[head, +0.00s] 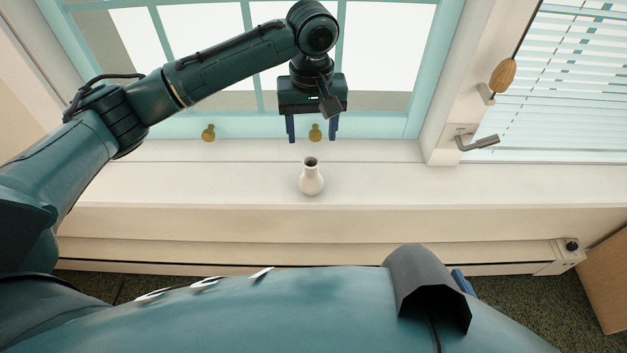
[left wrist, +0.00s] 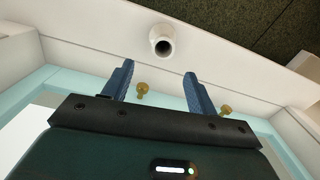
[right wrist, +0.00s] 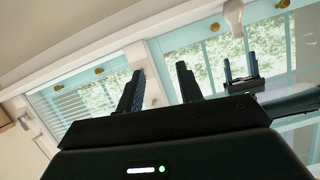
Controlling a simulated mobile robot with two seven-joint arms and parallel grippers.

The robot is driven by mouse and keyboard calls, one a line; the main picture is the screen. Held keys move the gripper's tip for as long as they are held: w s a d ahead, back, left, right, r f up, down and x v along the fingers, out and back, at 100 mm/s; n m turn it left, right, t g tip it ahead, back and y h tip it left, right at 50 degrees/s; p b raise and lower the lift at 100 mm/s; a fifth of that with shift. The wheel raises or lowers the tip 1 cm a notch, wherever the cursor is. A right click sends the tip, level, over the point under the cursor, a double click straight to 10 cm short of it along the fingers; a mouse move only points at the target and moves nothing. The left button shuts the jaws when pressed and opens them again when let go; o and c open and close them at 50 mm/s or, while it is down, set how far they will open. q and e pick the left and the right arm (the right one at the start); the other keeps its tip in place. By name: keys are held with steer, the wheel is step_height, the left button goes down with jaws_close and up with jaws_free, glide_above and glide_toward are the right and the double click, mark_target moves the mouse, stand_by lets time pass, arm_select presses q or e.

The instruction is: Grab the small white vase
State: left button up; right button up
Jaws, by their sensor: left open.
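The small white vase (head: 312,182) stands upright on the white window sill (head: 240,180) in the head view. My left gripper (head: 312,139) is open and empty above and behind the vase, on the window side, with its fingers pointing down. In the left wrist view the vase (left wrist: 162,44) shows its dark round mouth just beyond the left fingertips (left wrist: 158,68), not between them. My right gripper (right wrist: 160,70) is open and empty in the right wrist view. There the vase (right wrist: 233,14) shows at the top edge, near the left gripper's fingers (right wrist: 240,70).
Brass knobs (head: 208,132) sit on the turquoise window frame (head: 380,125) behind the sill. A window handle (head: 478,142) and a wooden blind pull (head: 504,73) are at the right. A wooden piece (head: 603,285) stands at the far right. The sill is clear on both sides of the vase.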

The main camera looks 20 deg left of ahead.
arm_select(q)
glide_above(311, 165)
step_height(311, 165, down, 4)
steer(key=f, duration=0.1)
steer(key=s+f+b, duration=0.1)
steer(key=f, duration=0.3)
steer(key=shift+s+d+f+b, duration=0.15)
steer(key=shift+s+d+b, duration=0.1)
steer(key=shift+b, duration=0.1)
jaws_close()
stand_by(0.3)
